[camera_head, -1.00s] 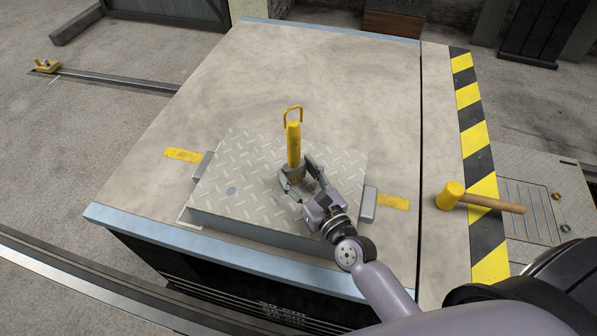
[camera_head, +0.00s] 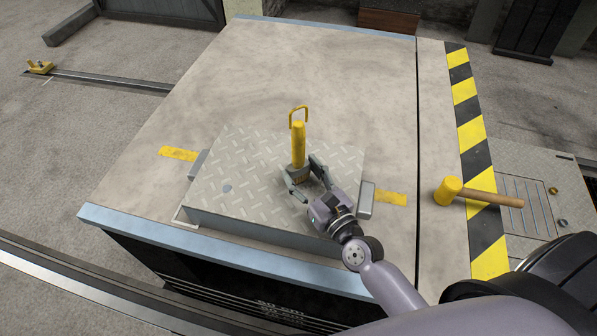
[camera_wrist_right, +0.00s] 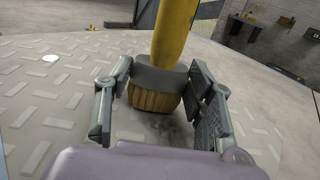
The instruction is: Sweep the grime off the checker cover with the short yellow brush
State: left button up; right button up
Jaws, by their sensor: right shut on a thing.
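The short yellow brush (camera_head: 298,145) stands nearly upright over the checker cover (camera_head: 240,170), with a wire loop at its top. My right gripper (camera_head: 304,182) is shut on the brush around its grey collar. In the right wrist view, the tan bristles (camera_wrist_right: 155,98) point down at the cover between the fingers; whether they touch it is hard to tell. A dark smudge of grime (camera_wrist_right: 178,130) shows on the plate beside and below the bristles. The grime under the brush is partly hidden. My left gripper is not in view.
A yellow-headed mallet (camera_head: 447,190) lies to the right across the yellow-black striped edge (camera_head: 470,130). Yellow strips (camera_head: 178,153) and grey side blocks (camera_head: 367,198) flank the cover. The platform behind the cover is clear.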

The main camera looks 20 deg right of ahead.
jog(key=shift+s+d+f, duration=0.15)
jog(key=shift+s+d, duration=0.15)
jog(key=shift+d, duration=0.1)
jog(key=shift+s+d+b, duration=0.2)
jog(key=shift+s+d, duration=0.25)
jog(key=shift+d, duration=0.2)
jog(key=shift+s+d+b, duration=0.2)
jog(key=shift+s+d, duration=0.2)
jog(key=shift+d, duration=0.25)
jog(key=shift+s+d+b, duration=0.7)
jog(key=shift+s+d, duration=0.05)
jog(key=shift+d, duration=0.3)
jog(key=shift+s+d, duration=0.45)
jog(key=shift+d, duration=0.25)
jog(key=shift+s+d+b, duration=0.4)
jog(key=shift+d+b, duration=0.2)
jog(key=shift+b, duration=0.05)
jog(key=shift+s+d+b, duration=0.4)
jog(key=shift+d+b, duration=0.1)
jog(key=shift+b, duration=0.1)
